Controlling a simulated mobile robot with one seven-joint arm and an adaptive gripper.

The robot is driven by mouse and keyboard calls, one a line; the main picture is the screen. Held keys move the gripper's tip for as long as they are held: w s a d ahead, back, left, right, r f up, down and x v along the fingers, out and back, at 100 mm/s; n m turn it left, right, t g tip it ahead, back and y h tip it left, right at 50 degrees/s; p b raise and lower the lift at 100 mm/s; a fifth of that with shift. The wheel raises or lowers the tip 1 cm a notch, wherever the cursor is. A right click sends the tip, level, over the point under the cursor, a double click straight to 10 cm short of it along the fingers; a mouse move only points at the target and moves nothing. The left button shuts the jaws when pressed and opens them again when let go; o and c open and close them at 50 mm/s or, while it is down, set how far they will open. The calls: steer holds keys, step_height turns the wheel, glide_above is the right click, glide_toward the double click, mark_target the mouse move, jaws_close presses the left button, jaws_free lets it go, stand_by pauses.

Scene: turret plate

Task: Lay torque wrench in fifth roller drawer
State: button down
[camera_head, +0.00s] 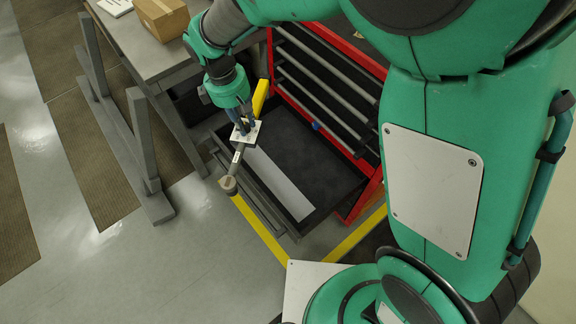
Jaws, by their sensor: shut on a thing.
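The torque wrench has a yellow handle (260,97), a grey shaft and a round head at its lower end. My gripper (243,132) is shut on the middle of the wrench and points down. The wrench lies aslant over the left part of an open drawer (318,160) of the red roller cabinet (362,192). Its head reaches out over the drawer's front edge. The open drawer is dark inside, with a pale flat strip (280,185) along its front side. The gap between wrench and drawer floor is hard to judge.
Several shut drawers with grey handle bars (325,90) sit above the open one. A small blue thing (316,126) is at the drawer's back. A grey workbench (145,55) with a cardboard box (162,17) stands at upper left. Yellow floor tape (262,232) runs below the drawer.

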steer(key=w+d+f+n, duration=0.2)
steer(key=f+n, duration=0.1)
steer(key=f, duration=0.5)
steer(key=w+d+f+n, duration=0.2)
steer(key=f+n, duration=0.1)
steer(key=f, duration=0.6)
steer(key=w+d+f+n+t+y+p, duration=0.1)
steer(key=f+n, duration=0.3)
steer(key=f, duration=0.4)
steer(key=shift+w+d+f, duration=0.35)
steer(key=shift+w+d, duration=0.3)
steer(key=shift+d, duration=0.2)
steer(key=shift+b, duration=0.3)
steer(key=shift+f, duration=0.1)
steer(key=shift+f+b, duration=0.9)
steer(key=shift+f, duration=2.1)
steer(key=shift+f+b, duration=0.65)
steer(key=shift+f, duration=1.35)
